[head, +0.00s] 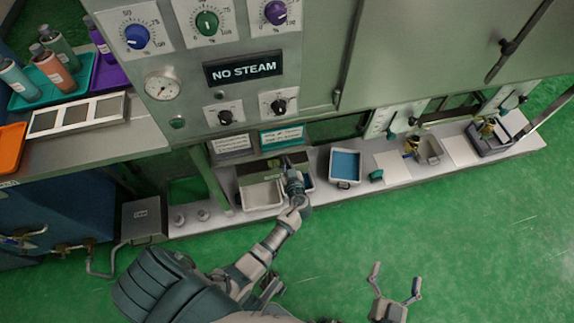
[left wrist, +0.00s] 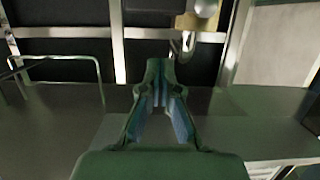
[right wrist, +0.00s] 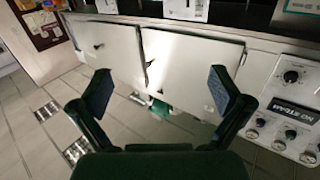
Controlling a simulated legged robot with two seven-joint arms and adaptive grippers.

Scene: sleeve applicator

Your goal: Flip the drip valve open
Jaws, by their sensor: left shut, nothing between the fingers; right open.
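A brass fitting (left wrist: 192,22) with a silver rounded part and a small metal hook below it shows at the top of the left wrist view; it looks like the drip valve, but I cannot be sure, nor tell its lever position. My left gripper (left wrist: 160,68) is shut and empty, its tips just below and left of the hook; I cannot tell whether they touch. In the head view the left gripper (head: 287,162) reaches over the low shelf below the panel and hides what is behind it. My right gripper (head: 396,274) is open and empty above the green floor.
A control panel with knobs and a "NO STEAM" display (head: 243,68) overhangs the shelf (head: 230,217). A pale tray (head: 262,196) and a blue-filled tray (head: 345,166) flank my left gripper. Green floor (head: 480,240) lies open at the right.

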